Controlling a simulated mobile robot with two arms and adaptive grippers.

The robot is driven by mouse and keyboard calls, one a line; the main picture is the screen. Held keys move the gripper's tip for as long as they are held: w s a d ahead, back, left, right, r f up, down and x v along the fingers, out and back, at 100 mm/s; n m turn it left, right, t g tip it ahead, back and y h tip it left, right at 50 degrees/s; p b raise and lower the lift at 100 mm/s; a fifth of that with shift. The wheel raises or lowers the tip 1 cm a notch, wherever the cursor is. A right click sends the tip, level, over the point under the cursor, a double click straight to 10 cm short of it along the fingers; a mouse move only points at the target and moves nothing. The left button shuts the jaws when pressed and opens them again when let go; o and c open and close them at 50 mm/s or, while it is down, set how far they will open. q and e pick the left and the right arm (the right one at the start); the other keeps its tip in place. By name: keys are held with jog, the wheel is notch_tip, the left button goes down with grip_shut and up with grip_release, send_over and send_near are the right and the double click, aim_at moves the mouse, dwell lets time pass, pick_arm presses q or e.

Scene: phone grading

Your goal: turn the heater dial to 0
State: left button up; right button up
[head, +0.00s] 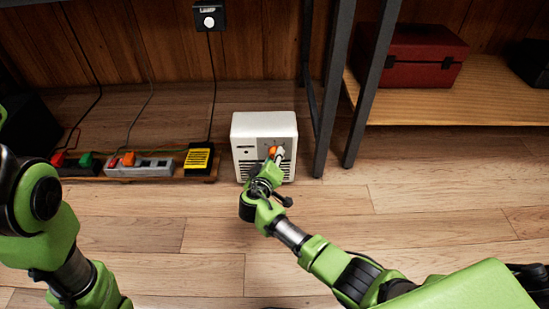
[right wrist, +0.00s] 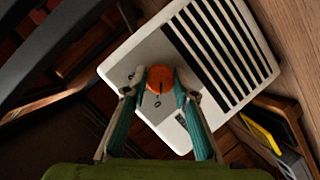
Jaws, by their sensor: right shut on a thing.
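The white heater (head: 250,125) stands on the wooden floor near the back wall. Its orange dial (head: 272,151) is on the front face and also shows in the right wrist view (right wrist: 160,74). My right gripper (head: 277,157) is shut on the dial, with one teal-backed finger on each side of it in the right wrist view (right wrist: 160,88). A dark line on the dial points toward the gripper side of the picture, near a printed mark that looks like a 0. My left arm shows at the left, but its gripper is not visible.
Power strips (head: 140,168) and a yellow-and-black box (head: 199,158) sit left of the heater, with cables running up the wall. A dark metal shelf leg (head: 333,90) stands close on the right. A red case (head: 420,55) rests on the wooden shelf. The floor in front is clear.

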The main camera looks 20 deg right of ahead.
jog(key=shift+r, duration=0.1)
jog(key=o, duration=1.1)
jog(key=v, duration=1.2)
